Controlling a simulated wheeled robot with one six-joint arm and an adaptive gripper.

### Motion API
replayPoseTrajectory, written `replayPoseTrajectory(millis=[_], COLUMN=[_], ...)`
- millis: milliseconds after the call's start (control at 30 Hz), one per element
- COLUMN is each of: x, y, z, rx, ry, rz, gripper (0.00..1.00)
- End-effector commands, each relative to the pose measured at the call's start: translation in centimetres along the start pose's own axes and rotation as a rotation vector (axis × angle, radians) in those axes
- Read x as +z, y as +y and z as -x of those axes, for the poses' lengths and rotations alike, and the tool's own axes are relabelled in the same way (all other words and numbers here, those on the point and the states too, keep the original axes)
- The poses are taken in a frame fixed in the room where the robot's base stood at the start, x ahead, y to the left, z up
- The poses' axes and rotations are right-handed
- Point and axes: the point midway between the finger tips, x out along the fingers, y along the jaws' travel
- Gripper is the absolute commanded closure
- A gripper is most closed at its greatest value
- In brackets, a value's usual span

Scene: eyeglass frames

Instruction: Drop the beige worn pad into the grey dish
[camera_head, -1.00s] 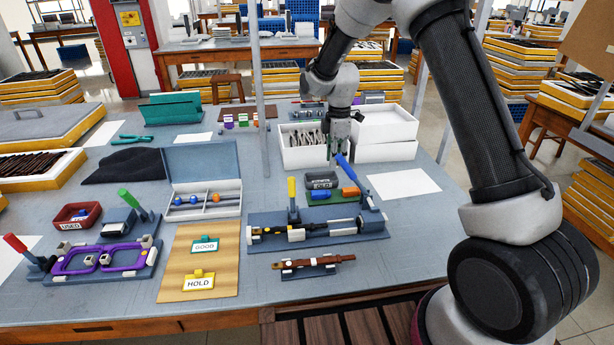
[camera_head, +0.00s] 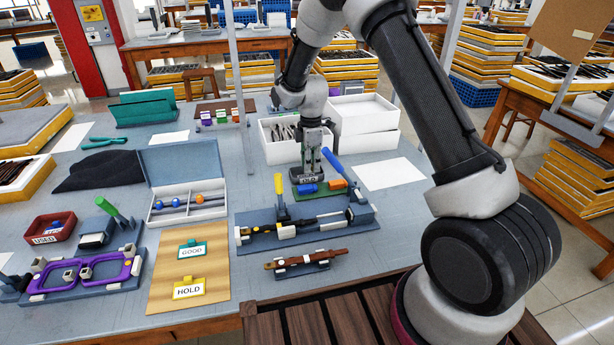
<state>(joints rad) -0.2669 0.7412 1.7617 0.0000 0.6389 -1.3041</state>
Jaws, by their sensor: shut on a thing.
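The small dark grey dish (camera_head: 313,179) labelled OLD stands on the bench behind the blue-and-grey fixture. My gripper (camera_head: 308,167) points down right over the dish, its fingertips at or just above the rim. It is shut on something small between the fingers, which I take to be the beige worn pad. The pad itself cannot be made out, as the fingers hide it. Whether the fingertips are inside the dish I cannot tell.
A yellow-handled lever (camera_head: 279,185) and a blue-handled lever (camera_head: 332,162) rise close to the dish. A blue piece (camera_head: 307,188) and an orange block (camera_head: 337,184) lie near it. A white bin (camera_head: 278,150) stands behind; a white sheet (camera_head: 390,173) lies right.

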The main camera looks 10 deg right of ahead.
Motion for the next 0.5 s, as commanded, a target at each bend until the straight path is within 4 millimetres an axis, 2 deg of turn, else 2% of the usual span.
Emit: replayPoseTrajectory(millis=[100, 133, 233, 267, 500], x=[0.0, 0.0, 0.0, 0.0, 0.0], y=[0.0, 0.0, 0.0, 0.0, 0.0], z=[0.01, 0.01, 0.02, 0.02, 0.03], rx=[0.0, 0.0, 0.0, 0.0, 0.0], ry=[0.0, 0.0, 0.0, 0.0, 0.0], rz=[0.0, 0.0, 0.0, 0.0, 0.0], gripper=[0.87, 0.72, 0.53, 0.5, 0.5])
